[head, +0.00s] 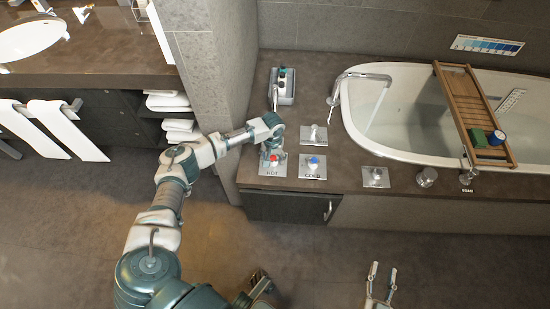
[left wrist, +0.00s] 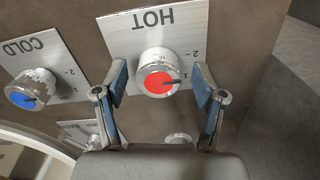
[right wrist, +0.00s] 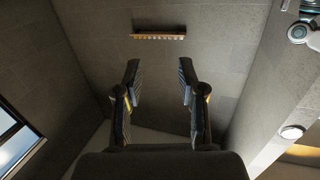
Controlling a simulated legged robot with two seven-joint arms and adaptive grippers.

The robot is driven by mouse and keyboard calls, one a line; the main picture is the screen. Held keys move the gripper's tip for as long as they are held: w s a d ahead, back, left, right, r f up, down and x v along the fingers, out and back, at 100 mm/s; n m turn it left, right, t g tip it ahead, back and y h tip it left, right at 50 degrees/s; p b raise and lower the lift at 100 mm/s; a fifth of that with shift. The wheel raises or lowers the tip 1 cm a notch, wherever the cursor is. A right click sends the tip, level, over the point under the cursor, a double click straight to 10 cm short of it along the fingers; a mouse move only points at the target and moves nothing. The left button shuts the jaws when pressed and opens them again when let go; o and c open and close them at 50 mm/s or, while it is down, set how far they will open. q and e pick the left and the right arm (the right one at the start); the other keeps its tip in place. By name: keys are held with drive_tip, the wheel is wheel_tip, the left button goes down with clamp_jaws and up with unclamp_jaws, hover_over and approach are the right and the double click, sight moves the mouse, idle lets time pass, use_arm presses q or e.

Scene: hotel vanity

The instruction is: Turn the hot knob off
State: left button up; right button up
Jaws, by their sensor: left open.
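The hot knob (head: 273,159) has a red cap and sits on a metal plate marked HOT, at the left end of the tub deck. In the left wrist view the hot knob (left wrist: 158,80) lies between the two fingers of my left gripper (left wrist: 161,88), with a gap on each side. The fingers are open and point down at the plate. In the head view my left gripper (head: 272,146) is over the HOT plate and partly hides it. My right gripper (head: 381,282) is open and empty over the floor, away from the deck.
The cold knob (head: 313,162) with a blue cap is just right of the hot knob. A faucet (head: 360,78), the bathtub (head: 400,110) and a wooden tub tray (head: 465,100) are farther right. A stone wall (head: 215,60) rises close behind my left arm.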

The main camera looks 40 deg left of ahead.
use_arm(q)
drive_tip(key=shift+f, duration=0.2)
use_arm(e)
drive_tip(key=shift+r, duration=0.3)
